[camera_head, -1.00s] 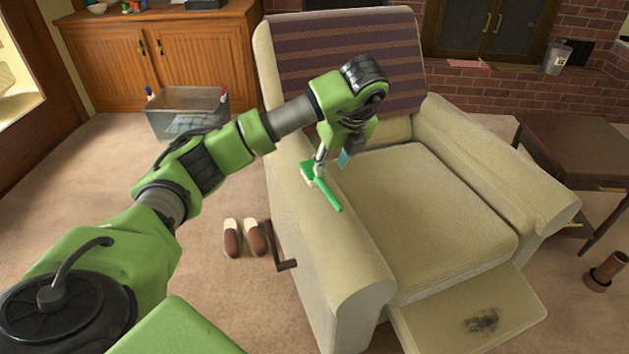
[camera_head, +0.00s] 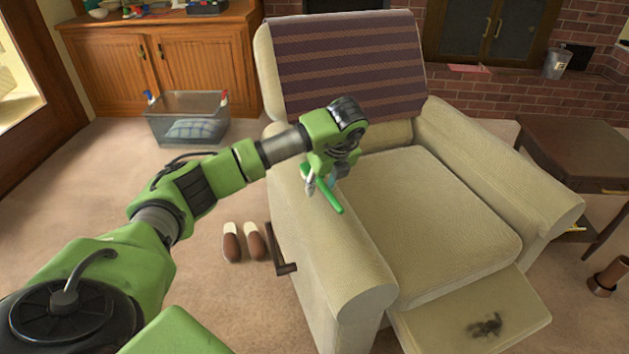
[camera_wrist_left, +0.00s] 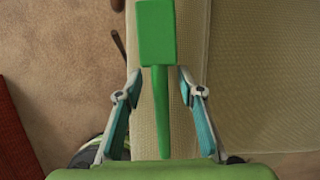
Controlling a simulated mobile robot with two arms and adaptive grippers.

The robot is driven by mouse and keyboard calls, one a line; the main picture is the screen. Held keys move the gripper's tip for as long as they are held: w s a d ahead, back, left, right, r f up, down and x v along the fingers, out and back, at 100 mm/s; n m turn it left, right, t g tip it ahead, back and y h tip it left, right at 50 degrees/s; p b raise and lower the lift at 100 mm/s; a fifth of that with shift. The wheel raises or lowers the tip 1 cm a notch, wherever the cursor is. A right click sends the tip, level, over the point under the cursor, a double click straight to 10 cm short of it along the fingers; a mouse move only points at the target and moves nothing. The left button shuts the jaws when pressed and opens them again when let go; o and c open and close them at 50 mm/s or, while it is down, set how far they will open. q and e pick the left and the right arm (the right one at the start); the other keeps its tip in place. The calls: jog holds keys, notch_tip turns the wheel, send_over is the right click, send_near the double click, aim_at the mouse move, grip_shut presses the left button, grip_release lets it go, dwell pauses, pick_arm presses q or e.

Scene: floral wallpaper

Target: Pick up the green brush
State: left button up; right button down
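The green brush (camera_head: 329,198) lies on the left armrest of the beige armchair. Part of it is hidden behind my left gripper in the head view. In the left wrist view the brush (camera_wrist_left: 157,38) shows its broad rectangular head at the top and its narrow handle running down between my fingers. My left gripper (camera_wrist_left: 160,85) is open, with one finger on each side of the handle and a gap on both sides. In the head view the left gripper (camera_head: 321,184) is low over the armrest. My right gripper is not in view.
The armchair (camera_head: 420,225) has a striped throw (camera_head: 345,62) on its back and a stained footrest (camera_head: 470,318). Slippers (camera_head: 243,241) lie on the carpet beside it. A clear bin (camera_head: 187,118) stands behind left, a dark side table (camera_head: 575,150) at right.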

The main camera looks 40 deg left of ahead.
aim_at(320, 179)
pick_arm(q)
grip_shut()
jog(key=shift+r, duration=0.15)
